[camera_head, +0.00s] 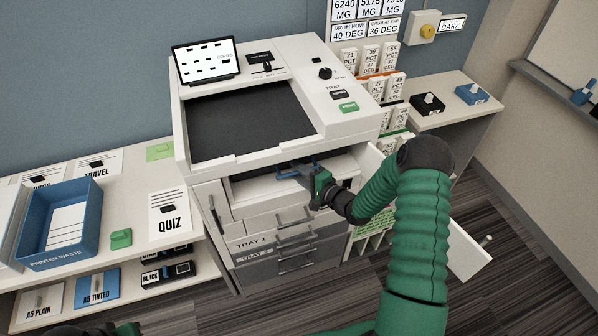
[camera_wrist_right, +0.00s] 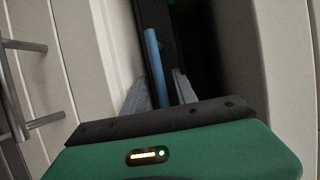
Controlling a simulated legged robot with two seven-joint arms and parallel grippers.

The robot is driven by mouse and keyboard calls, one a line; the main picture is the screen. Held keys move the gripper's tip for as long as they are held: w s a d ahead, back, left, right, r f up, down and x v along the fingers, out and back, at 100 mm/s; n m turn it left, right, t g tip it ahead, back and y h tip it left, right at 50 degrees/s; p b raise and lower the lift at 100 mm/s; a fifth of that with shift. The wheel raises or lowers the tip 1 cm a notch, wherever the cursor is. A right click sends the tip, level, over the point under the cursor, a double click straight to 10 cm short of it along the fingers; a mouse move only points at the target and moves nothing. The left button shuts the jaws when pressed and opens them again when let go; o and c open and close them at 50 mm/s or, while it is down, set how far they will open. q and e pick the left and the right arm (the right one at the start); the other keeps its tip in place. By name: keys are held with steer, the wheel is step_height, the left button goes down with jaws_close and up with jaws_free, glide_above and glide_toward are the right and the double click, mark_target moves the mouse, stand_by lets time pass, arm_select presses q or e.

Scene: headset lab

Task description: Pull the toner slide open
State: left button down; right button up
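The printer (camera_head: 350,121) stands against the wall with its upper front bay open. A blue handle (camera_head: 289,174) shows in that bay, apparently the toner slide's handle; the slide's body is dark and mostly hidden. My right gripper (camera_head: 308,172) is at the bay's mouth, at the handle. In the right wrist view, the blue bar (camera_wrist_right: 154,62) runs between the two grey fingers (camera_wrist_right: 160,88), with gaps on both sides, so the fingers look open around it. Of my left arm, only dark and green parts show at the bottom left edge; its fingers are not visible.
The printer's front door (camera_head: 467,252) hangs open at the right, beside my right arm. Grey tray drawers (camera_head: 290,247) are shut below the bay. A blue waste bin (camera_head: 88,233) stands on the left counter. A low shelf (camera_head: 455,112) with small boxes stands at the right.

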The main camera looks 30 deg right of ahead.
steer(key=shift+a, duration=0.1)
steer(key=shift+c, duration=0.5)
steer(key=shift+s+r, duration=0.1)
steer(key=c, duration=0.5)
steer(key=shift+d, duration=0.25)
jaws_close()
